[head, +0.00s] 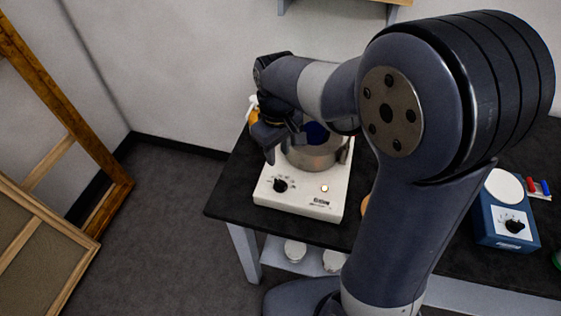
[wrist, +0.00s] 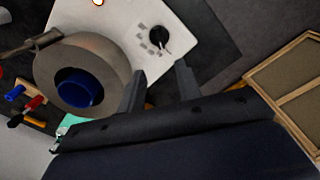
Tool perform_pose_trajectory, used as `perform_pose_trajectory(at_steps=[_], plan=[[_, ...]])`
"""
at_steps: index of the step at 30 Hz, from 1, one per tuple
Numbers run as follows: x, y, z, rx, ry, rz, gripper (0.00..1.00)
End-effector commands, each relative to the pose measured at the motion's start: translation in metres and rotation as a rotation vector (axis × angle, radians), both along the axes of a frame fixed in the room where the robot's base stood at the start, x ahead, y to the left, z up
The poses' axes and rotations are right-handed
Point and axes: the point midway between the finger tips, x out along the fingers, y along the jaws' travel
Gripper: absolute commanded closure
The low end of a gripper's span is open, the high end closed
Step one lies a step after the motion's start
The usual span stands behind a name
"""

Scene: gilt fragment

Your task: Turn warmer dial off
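The white warmer (head: 300,202) stands on the dark table. Its black dial (head: 280,185) is on the front left of its top, and a small lit lamp (head: 324,188) is at the front right. In the wrist view the dial (wrist: 159,39) lies beyond my fingertips, with marks beside it, and the lamp (wrist: 98,2) glows orange at the top edge. A metal pot (wrist: 110,58) with a blue vessel (wrist: 78,90) inside sits on the warmer. My gripper (wrist: 158,75) is open and empty, its fingers apart from the dial. In the head view my gripper (head: 270,153) is above and behind the dial.
A blue device (head: 507,222) with a white plate and its own black dial stands at the right of the table. Red and blue items (head: 538,187) lie behind it. Wooden frames (head: 40,235) lean at the left. The table's front left edge is clear.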

Motion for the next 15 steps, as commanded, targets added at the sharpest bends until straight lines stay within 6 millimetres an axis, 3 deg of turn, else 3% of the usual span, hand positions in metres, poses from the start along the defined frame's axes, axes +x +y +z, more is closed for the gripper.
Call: perform_pose_trajectory(at_steps=[15], plan=[[-0.001, -0.001, -0.084, -0.002, 0.005, -0.002, 0.67]])
